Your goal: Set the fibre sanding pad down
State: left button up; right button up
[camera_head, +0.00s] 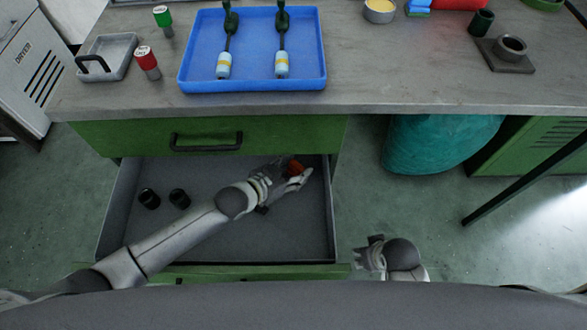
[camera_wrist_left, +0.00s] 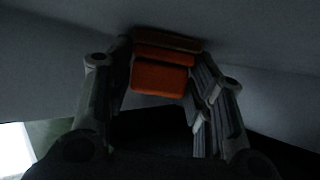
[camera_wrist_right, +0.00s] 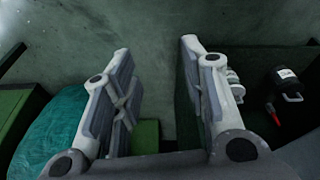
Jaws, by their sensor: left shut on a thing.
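My left gripper (camera_head: 283,178) is inside the open drawer (camera_head: 240,245), near its right wall. It is shut on the fibre sanding pad (camera_wrist_left: 160,76), an orange-red block between the fingers in the left wrist view. In the head view the pad (camera_head: 295,167) shows as a small red patch, mostly covered by the gripper. Whether the pad touches the drawer floor I cannot tell. My right gripper (camera_wrist_right: 160,80) is open and empty, and in the head view it hangs to the right of the drawer (camera_head: 368,252).
Two black cylinders (camera_head: 149,198) lie in the drawer's left part; its middle is clear. On the bench above stand a blue tray (camera_head: 253,84) with two tools, a grey tray (camera_head: 122,50) and red- and green-topped bottles. A teal bag (camera_head: 440,145) is right of the drawer.

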pick_arm(q)
jog(key=shift+f, duration=0.1)
jog(key=o, duration=1)
pick_arm(e)
jog(key=shift+w+r, duration=0.1)
jog(key=shift+r, duration=0.15)
pick_arm(q)
jog(key=p+v, duration=0.3)
jog(key=v, duration=0.9)
jog(key=shift+a, duration=0.1)
pick_arm(e)
jog(key=s+f, duration=0.3)
jog(key=f, duration=0.7)
jog(key=shift+s+d+g, duration=0.2)
jog(key=shift+s+g, duration=0.1)
jog(key=shift+s, duration=0.1)
